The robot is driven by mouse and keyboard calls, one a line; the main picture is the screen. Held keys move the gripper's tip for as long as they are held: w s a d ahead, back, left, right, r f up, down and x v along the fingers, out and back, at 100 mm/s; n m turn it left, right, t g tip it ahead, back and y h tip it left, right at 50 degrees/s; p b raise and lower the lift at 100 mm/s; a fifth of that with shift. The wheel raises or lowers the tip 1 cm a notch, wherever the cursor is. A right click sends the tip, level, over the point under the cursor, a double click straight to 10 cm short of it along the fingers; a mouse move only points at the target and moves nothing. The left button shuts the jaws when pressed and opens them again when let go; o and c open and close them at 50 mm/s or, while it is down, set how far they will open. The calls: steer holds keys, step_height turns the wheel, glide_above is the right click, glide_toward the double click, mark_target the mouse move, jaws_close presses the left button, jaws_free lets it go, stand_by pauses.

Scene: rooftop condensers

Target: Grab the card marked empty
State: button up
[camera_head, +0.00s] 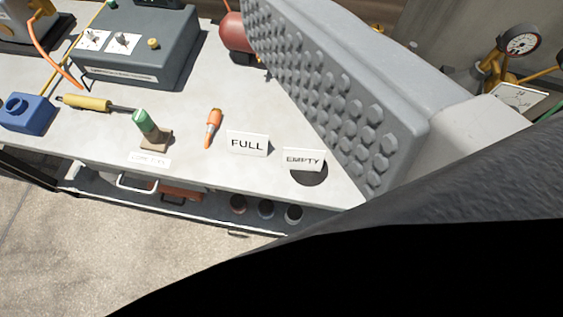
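The card marked EMPTY (304,159) is a small white sign with black letters. It stands tilted near the front edge of the pale bench, with a dark round patch just below and behind it. The card marked FULL (247,144) stands just left of it, a little apart. My gripper (347,182) shows as a grey finger with a studded pad at the upper right and a large dark part at the lower right. The pad is bare and nothing is held. The EMPTY card lies left of the studded finger, apart from it in the picture.
On the bench (200,80) are an orange marker (213,128), a green-topped item (145,125) on a brown block, a yellow-handled tool (87,103), a blue block (26,113) and a grey box (140,45). A gauge (522,40) stands at right.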

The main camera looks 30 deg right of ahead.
steer(key=w+d+f+m+h+b, duration=0.1)
steer(key=w+f, duration=0.2)
steer(key=f, duration=0.5)
steer(key=w+d+f+m, duration=0.15)
steer(key=w+f, duration=0.25)
steer(key=f, duration=0.4)
steer(key=m+g+h+b, duration=0.2)
steer(key=g+h+b, duration=0.1)
steer(key=h, duration=0.2)
glide_toward(302, 158)
steer(key=x, duration=0.2)
steer(key=b+x, duration=0.1)
steer(key=x, duration=0.4)
steer(key=shift+w+r, duration=0.2)
steer(key=shift+w, duration=0.05)
steer(key=shift+w+d+f+b, duration=0.45)
steer(key=shift+w+f+b, duration=0.05)
steer(key=shift+w+f, duration=0.05)
steer(key=b+x, duration=0.1)
steer(key=x, duration=0.2)
steer(key=shift+d+f, duration=0.25)
steer(key=shift+w+d+f, duration=0.15)
steer(key=shift+w, duration=0.25)
steer(key=shift+c, duration=0.3)
